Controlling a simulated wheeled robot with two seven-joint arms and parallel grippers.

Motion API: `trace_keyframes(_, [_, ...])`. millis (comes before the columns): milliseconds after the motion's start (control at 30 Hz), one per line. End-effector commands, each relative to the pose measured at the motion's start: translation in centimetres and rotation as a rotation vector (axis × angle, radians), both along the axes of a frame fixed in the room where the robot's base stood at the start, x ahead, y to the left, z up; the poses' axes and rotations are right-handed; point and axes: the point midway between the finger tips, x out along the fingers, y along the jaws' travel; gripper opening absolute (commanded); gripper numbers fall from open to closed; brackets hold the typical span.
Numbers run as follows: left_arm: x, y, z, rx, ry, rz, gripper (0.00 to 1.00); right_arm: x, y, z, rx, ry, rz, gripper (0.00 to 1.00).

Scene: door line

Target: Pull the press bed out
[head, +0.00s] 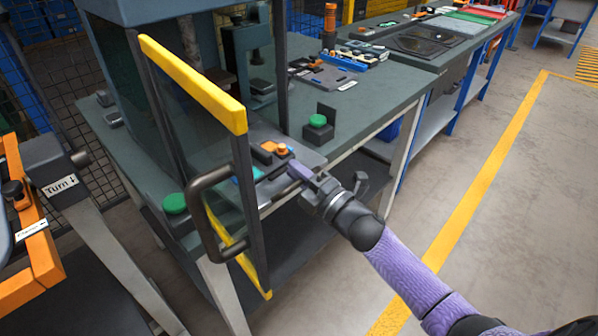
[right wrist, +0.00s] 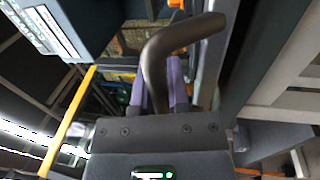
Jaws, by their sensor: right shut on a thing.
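The press bed (head: 308,157) is a grey plate that sticks out from the press front over the bench edge. It bears an orange part (head: 282,150) and a teal part (head: 250,174). My right gripper (head: 300,173) is at the bed's front edge, its purple fingers partly hidden in the head view. In the right wrist view a dark bent handle (right wrist: 170,45) runs between the purple fingers (right wrist: 160,92), which are shut on it. The handle's join to the bed is not clear. My left gripper is not in view.
The press's glass door (head: 200,130), yellow-edged with a dark handle (head: 205,215), stands open left of the bed. Green buttons (head: 317,121) (head: 175,203) flank it on the bench. An orange-framed cart (head: 30,220) stands at the left. Floor at the right is clear.

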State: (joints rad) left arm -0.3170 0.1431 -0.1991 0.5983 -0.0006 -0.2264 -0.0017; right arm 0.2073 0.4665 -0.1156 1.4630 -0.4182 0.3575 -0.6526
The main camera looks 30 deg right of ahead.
Motion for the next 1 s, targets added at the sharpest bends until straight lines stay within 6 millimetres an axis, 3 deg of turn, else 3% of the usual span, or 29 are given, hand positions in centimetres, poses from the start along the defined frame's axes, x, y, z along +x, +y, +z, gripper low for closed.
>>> trace_keyframes(167, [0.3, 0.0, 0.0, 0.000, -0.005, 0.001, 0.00, 0.0, 0.0, -0.1, -0.001, 0.002, 0.000, 0.00])
trace_keyframes(200, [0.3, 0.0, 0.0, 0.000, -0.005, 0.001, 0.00, 0.0, 0.0, -0.1, -0.001, 0.002, 0.000, 0.26])
trace_keyframes(267, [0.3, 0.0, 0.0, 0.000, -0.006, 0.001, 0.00, 0.0, 0.0, -0.1, -0.001, 0.002, 0.000, 0.35])
trace_keyframes(600, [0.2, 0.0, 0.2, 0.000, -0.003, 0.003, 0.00, -0.6, -0.2, -0.1, 0.000, 0.002, -0.001, 0.35])
trace_keyframes(1000, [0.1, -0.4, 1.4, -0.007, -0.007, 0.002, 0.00, -7.7, -2.7, -1.6, 0.000, 0.004, -0.001, 0.35])
